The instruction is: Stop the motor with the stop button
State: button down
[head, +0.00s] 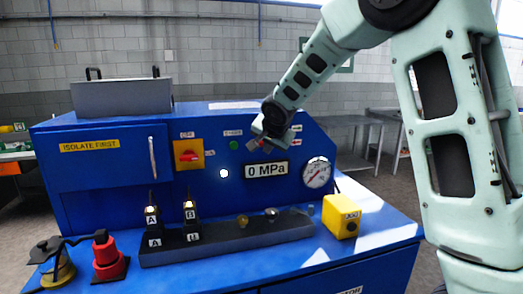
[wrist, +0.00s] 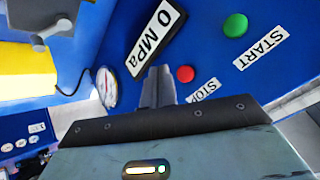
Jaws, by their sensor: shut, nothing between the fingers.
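The red stop button (wrist: 185,73) shows in the wrist view on the blue panel, beside its STOP label (wrist: 203,91). My gripper (wrist: 157,72) is shut and empty, its fingertips just left of the button in that view. I cannot tell whether they touch the panel. In the head view my gripper (head: 256,146) is in front of the panel, above the display, and I cannot make out the stop button there. The green start button (wrist: 235,25) is beyond the red one in the wrist view and also shows in the head view (head: 234,145).
The 0 MPa display (head: 266,169) and a round gauge (head: 317,172) are close by. A red switch on a yellow plate (head: 188,155) is to the left. A yellow box (head: 341,215) and a dark rail (head: 228,238) with several items stand on the blue bench.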

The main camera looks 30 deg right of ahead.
jog(key=shift+s+a+b, duration=0.15)
jog(key=shift+s+b, duration=0.15)
jog(key=shift+s, duration=0.25)
jog(key=shift+s+a+b, duration=0.15)
jog(key=shift+s+b, duration=0.1)
jog(key=shift+s, duration=0.25)
jog(key=s+a+f+n+g+y+b, duration=0.2)
jog(key=s+a+f+n, duration=0.3)
jog(key=s+a, duration=0.45)
jog(key=s+a+f+n+g+y+b, duration=0.15)
jog(key=s+a+f+n, duration=0.45)
jog(key=a, duration=0.7)
jog(key=s+a+f+n+g, duration=0.1)
jog(key=s+a+f+n, duration=0.1)
jog(key=s, duration=0.5)
jog(key=s+a+f+n+g+b, duration=0.1)
jog(key=s+f+n+g, duration=0.1)
jog(key=s, duration=0.5)
jog(key=s+a+f+n+g, duration=0.1)
jog(key=s+n, duration=0.3)
jog(key=s, duration=0.4)
jog(key=shift+a+f+n+g, duration=0.35)
jog(key=shift+a+f, duration=0.2)
jog(key=shift+a, duration=0.3)
jog(key=shift+w, duration=0.1)
